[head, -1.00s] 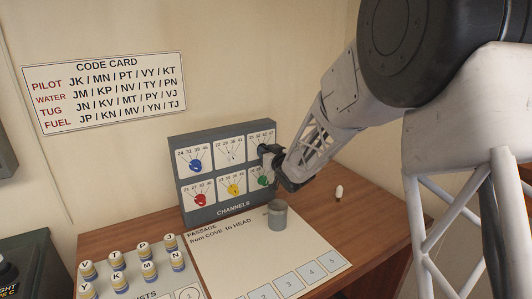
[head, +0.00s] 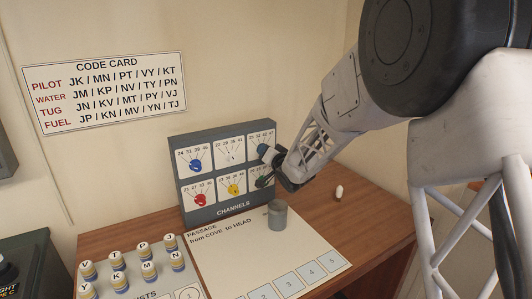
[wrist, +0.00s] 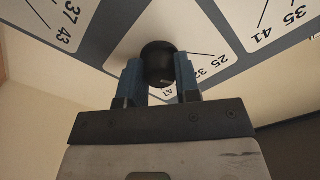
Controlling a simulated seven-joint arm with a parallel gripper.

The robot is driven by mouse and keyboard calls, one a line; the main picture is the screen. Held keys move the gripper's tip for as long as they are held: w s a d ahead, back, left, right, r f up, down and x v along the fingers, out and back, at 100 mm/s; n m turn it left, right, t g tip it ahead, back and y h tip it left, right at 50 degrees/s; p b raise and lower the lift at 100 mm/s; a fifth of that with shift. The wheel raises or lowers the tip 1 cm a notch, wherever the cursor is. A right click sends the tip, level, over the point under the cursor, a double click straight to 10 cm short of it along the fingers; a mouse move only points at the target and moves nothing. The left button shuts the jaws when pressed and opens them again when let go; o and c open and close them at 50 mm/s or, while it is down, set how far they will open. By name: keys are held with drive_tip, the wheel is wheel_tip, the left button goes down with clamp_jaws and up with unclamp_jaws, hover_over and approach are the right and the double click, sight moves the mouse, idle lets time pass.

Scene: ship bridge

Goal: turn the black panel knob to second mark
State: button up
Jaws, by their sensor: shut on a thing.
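The black knob (wrist: 157,58) sits between the two blue fingers of my gripper (wrist: 159,72) in the wrist view. My gripper is shut on it, one finger on each side. Marks and numbers on the white dial plate (wrist: 208,65) show beside it; the knob's pointer cannot be made out clearly. In the head view, my gripper (head: 265,166) is at the right end of the grey CHANNELS panel (head: 226,210). There it hides the black knob and much of the right-hand dials.
Blue (head: 196,166), red (head: 200,199) and yellow (head: 233,189) knobs are on the panel. A grey cup (head: 277,214) stands below my gripper on the passage sheet (head: 250,258). Several lettered pegs (head: 118,260) stand at left. A small white object (head: 339,192) is on the desk at right.

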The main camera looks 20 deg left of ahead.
drive_tip(key=shift+m, duration=0.3)
drive_tip(key=o, duration=0.9)
drive_tip(key=shift+s+d, duration=0.1)
drive_tip(key=shift+d, duration=0.05)
drive_tip(key=shift+v, duration=3.75)
drive_tip(key=shift+d+r, duration=0.1)
